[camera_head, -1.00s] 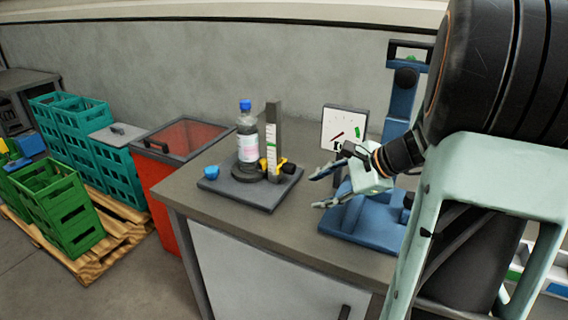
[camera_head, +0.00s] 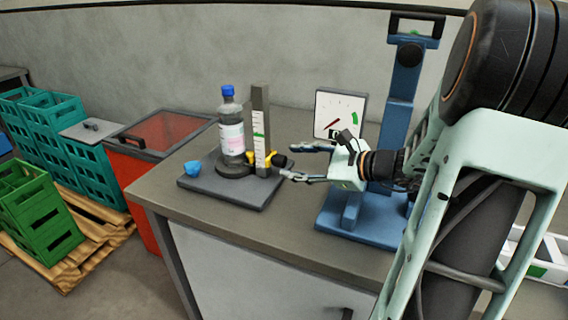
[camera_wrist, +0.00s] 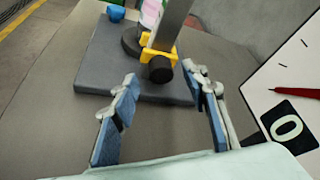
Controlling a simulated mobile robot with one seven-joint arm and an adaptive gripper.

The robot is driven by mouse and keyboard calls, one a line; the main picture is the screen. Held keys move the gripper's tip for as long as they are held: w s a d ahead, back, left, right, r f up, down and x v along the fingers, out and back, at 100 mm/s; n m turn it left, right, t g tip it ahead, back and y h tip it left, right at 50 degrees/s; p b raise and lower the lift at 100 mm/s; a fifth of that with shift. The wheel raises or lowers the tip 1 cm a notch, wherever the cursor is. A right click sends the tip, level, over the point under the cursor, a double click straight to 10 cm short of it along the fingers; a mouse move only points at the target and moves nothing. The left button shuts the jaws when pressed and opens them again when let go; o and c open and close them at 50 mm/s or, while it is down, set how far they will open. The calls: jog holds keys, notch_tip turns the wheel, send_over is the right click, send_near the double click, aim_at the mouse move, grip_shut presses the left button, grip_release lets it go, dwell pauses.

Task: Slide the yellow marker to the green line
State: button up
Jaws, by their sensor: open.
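The yellow marker (camera_head: 269,159) is a collar with a dark round knob, low on the upright grey post with a white scale (camera_head: 259,135). A green line (camera_head: 258,136) shows on the scale, above the marker. In the wrist view the yellow marker (camera_wrist: 148,50) and its black knob (camera_wrist: 160,69) lie ahead, between the lines of my fingers. My gripper (camera_head: 288,162) is open and empty, its fingertips just right of the knob in the head view; I see no contact. In the wrist view my open gripper (camera_wrist: 162,82) has a finger on each side of the knob.
A clear bottle with a blue cap (camera_head: 231,125) stands left of the post on the dark base plate (camera_head: 215,190). A blue cup (camera_head: 193,168) sits at the plate's left. A dial gauge (camera_head: 340,110) and blue press (camera_head: 395,150) stand behind and right of my gripper.

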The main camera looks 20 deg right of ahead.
aim_at(284, 160)
jog(key=shift+x, duration=2)
grip_shut()
jog(key=shift+r, duration=0.1)
